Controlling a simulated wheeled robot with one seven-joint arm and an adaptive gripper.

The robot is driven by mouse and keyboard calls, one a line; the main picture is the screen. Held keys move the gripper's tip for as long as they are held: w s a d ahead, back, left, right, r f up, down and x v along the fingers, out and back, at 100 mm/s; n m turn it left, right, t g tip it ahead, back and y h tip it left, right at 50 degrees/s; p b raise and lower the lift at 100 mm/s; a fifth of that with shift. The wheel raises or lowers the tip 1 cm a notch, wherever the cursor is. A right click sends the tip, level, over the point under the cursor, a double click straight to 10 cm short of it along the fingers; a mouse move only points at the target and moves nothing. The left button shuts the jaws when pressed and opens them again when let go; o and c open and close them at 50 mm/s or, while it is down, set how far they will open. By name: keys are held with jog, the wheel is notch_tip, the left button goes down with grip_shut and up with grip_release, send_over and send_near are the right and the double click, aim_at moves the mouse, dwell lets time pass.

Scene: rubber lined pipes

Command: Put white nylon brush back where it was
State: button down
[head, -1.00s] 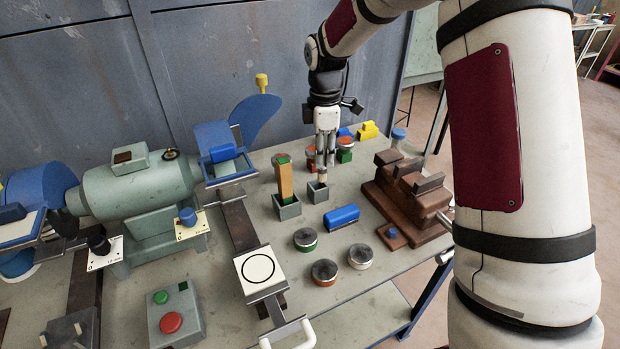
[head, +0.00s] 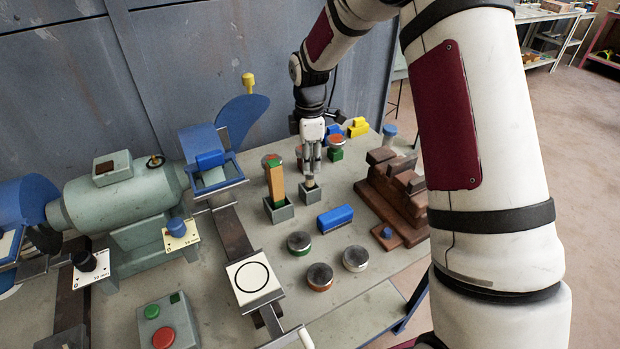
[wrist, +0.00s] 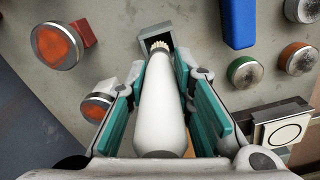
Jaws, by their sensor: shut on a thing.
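My gripper (head: 311,168) is shut on the white nylon brush, whose white handle (wrist: 160,112) lies between the teal finger pads in the wrist view. The brush's pale bristle end points away from my gripper, down at a small square grey holder (head: 312,196). The holder also shows in the wrist view (wrist: 156,32), right at the bristle end. In the head view the fingers hide most of the brush. Its lower end is at the holder's opening; I cannot tell how far inside it is.
Left of it, another grey holder (head: 279,214) carries an upright orange-and-green block (head: 276,184). A blue brush-like block (head: 335,218) lies in front. Several round tins (head: 299,243) stand nearer. A brown stepped wooden block (head: 388,195) is at right, a grinder (head: 100,200) at left.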

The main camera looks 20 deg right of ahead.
aim_at(310, 175)
notch_tip(310, 175, down, 5)
jog(key=shift+f+p, duration=0.1)
jog(key=shift+p, duration=0.25)
jog(key=c, duration=1.4)
grip_release()
notch_tip(310, 175, up, 14)
jog(key=shift+s+f+p, duration=0.1)
jog(key=shift+f+p, duration=0.05)
jog(key=shift+p, duration=0.85)
jog(key=s+r+m+t, duration=0.3)
jog(key=s+r+m, duration=0.4)
jog(key=s+r, duration=0.8)
jog(key=s+r+m+t, duration=0.2)
jog(key=s+m, duration=0.7)
jog(key=s, duration=1)
jog(key=shift+r+m+t, duration=0.3)
jog(key=shift+r, duration=0.1)
